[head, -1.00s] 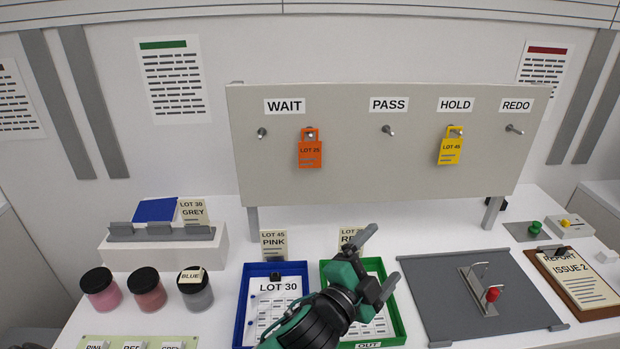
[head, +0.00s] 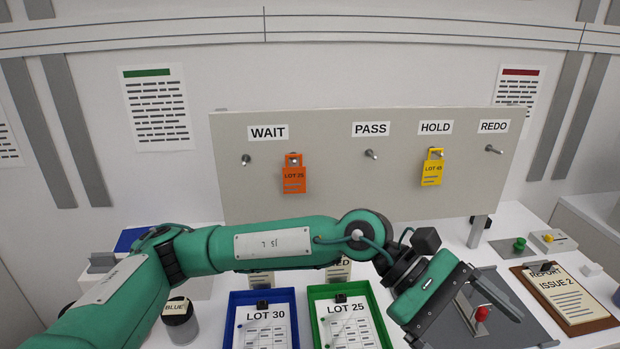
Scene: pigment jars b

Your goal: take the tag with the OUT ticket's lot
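The orange tag (head: 293,178) hangs on a peg between WAIT and PASS; its small print looks like LOT 25 or LOT 26. The yellow tag (head: 432,172), seemingly LOT 45, hangs on the HOLD peg. A ticket (head: 346,326) reading LOT 25 lies in the green tray (head: 313,322). A ticket (head: 264,328) reading LOT 30 lies in the blue tray (head: 229,330). My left gripper (head: 488,328) is low at right, over the grey mat, pointing down and right. It looks open and empty, with one finger unclear. It touches neither tag. My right gripper is out of view.
The grey board (head: 330,190) stands behind the trays, with bare pegs under WAIT, PASS and REDO. A red-knobbed stand (head: 481,314) is close to my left gripper. A report clipboard (head: 567,298) lies at right. My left arm hides much of the left and middle table.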

